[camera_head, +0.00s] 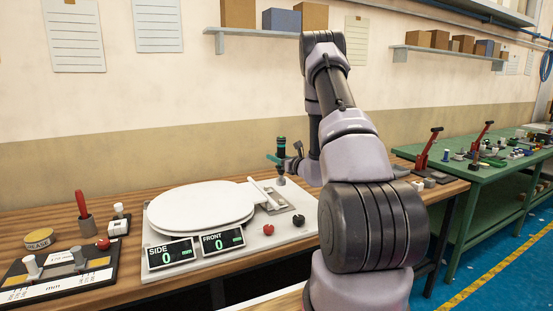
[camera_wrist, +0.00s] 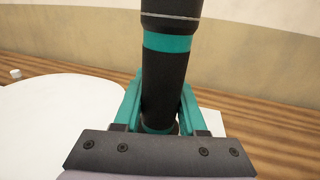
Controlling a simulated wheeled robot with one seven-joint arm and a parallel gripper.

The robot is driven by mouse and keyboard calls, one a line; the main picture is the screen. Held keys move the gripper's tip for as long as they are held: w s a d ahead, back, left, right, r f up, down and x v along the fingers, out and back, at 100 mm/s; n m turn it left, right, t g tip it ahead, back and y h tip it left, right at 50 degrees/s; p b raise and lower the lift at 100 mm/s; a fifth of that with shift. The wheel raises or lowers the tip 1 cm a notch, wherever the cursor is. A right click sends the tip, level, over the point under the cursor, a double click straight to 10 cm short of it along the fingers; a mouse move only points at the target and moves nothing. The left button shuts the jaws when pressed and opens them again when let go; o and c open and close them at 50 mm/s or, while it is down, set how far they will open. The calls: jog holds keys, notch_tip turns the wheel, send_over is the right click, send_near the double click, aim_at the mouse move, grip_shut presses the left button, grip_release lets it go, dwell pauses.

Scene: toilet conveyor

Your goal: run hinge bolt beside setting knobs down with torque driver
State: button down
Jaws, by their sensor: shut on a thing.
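The torque driver (camera_head: 281,151) is black with teal bands and stands roughly upright above the back right of the fixture. My gripper (camera_head: 279,160) is shut around its body. In the wrist view, the driver (camera_wrist: 165,85) rises between the teal fingers of my gripper (camera_wrist: 160,108). A white toilet seat (camera_head: 200,207) lies on the pale fixture board (camera_head: 262,243). A red setting knob (camera_head: 269,230) and a black setting knob (camera_head: 299,220) sit at its front right. A grey hinge plate (camera_head: 284,201) lies behind the knobs. The bolt and the driver's tip contact cannot be made out.
Two displays, SIDE (camera_head: 171,254) and FRONT (camera_head: 223,241), both read 0. A grease tin (camera_head: 38,239), a red-handled tool in a holder (camera_head: 84,215) and a gauge board (camera_head: 60,273) stand at left. A green bench (camera_head: 490,165) with tools is at right.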

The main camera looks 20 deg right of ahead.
jog(key=shift+f, duration=2.95)
jog(key=shift+f, duration=1.45)
jog(key=shift+r, duration=0.1)
dwell(1.7)
jog(key=shift+r, duration=2.55)
